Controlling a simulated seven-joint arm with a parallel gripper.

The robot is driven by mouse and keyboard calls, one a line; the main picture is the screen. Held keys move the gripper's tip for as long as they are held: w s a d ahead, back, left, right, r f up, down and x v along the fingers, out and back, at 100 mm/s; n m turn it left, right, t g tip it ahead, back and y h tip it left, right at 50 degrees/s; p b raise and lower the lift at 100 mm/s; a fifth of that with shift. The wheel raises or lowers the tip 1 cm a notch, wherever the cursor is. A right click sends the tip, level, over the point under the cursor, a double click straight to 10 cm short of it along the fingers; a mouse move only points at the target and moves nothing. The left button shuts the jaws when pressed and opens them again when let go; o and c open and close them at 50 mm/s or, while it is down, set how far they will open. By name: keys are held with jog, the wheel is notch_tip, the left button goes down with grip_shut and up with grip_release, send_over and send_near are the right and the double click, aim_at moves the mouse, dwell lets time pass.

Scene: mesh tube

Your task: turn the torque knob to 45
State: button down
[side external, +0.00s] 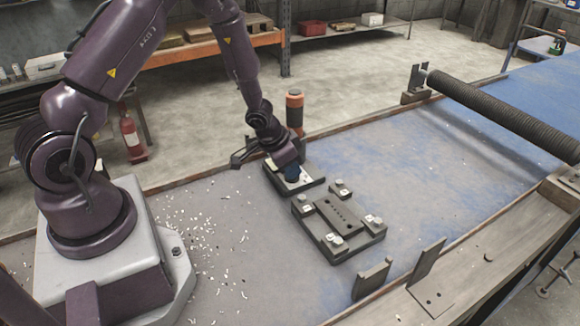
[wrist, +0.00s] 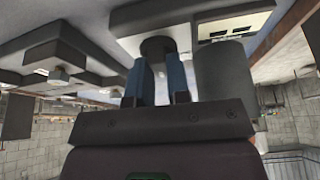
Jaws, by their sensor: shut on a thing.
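The torque knob (wrist: 157,46) is a dark round knob under a flat block, seen between my fingertips in the wrist view. My gripper (wrist: 161,68) has its two blue fingers on either side of the knob and is shut on it. In the side view my gripper (side external: 292,172) points down onto the small dark base block (side external: 310,185) with a pale top plate. There the knob is hidden by the fingers. The pale plate (wrist: 262,22) with dark markings also shows in the wrist view. I cannot read any scale or the knob's setting.
An orange and black upright cylinder (side external: 295,112) stands just behind my gripper. A dark fixture plate (side external: 345,240) with corner blocks sits close in front to the right. A long ribbed roller (side external: 500,115) lies at the right.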

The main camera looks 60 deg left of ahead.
jog(key=shift+f+m+h, duration=0.15)
jog(key=shift+m+h, duration=0.25)
jog(key=shift+m, duration=0.6)
jog(key=c, duration=1.1)
grip_release()
jog(key=shift+v, duration=3.8)
jog(key=shift+w, duration=0.1)
